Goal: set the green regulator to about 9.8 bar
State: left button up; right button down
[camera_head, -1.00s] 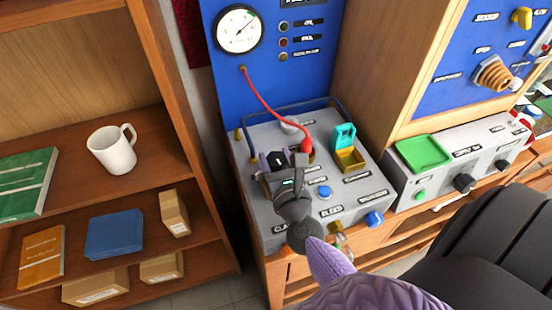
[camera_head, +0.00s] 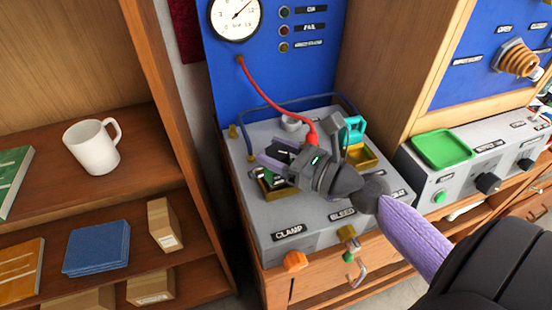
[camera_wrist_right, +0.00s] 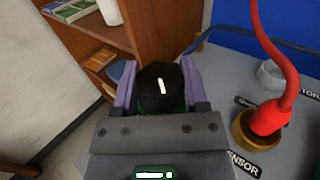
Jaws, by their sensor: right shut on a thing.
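The green regulator (camera_wrist_right: 160,106) has a black knob (camera_wrist_right: 161,84) with a white mark on top. My right gripper (camera_wrist_right: 160,88) is shut on this knob, with a purple finger on each side. In the head view the right gripper (camera_head: 272,168) reaches in from the right over the grey bench unit (camera_head: 262,222), and its fingers and wrist hide most of the regulator. The round white gauge (camera_head: 236,14) on the blue panel is cut off at the top; its needle points to the upper right. My left gripper is not in view.
A red hose (camera_head: 272,104) with a red plug (camera_wrist_right: 270,115) stands close beside the gripper. A green tray (camera_head: 442,148) is at right. A shelf with a white mug (camera_head: 92,146) is at left.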

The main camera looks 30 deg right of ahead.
jog(key=shift+y, duration=0.3)
jog(key=shift+c, duration=0.5)
grip_release()
jog(key=shift+s+d+f+b, duration=0.1)
jog(key=shift+s+d+b, duration=0.05)
jog(key=shift+s+b, duration=0.15)
jog(key=v, duration=0.9)
jog(key=shift+s+d, duration=0.1)
jog(key=shift+d, duration=0.05)
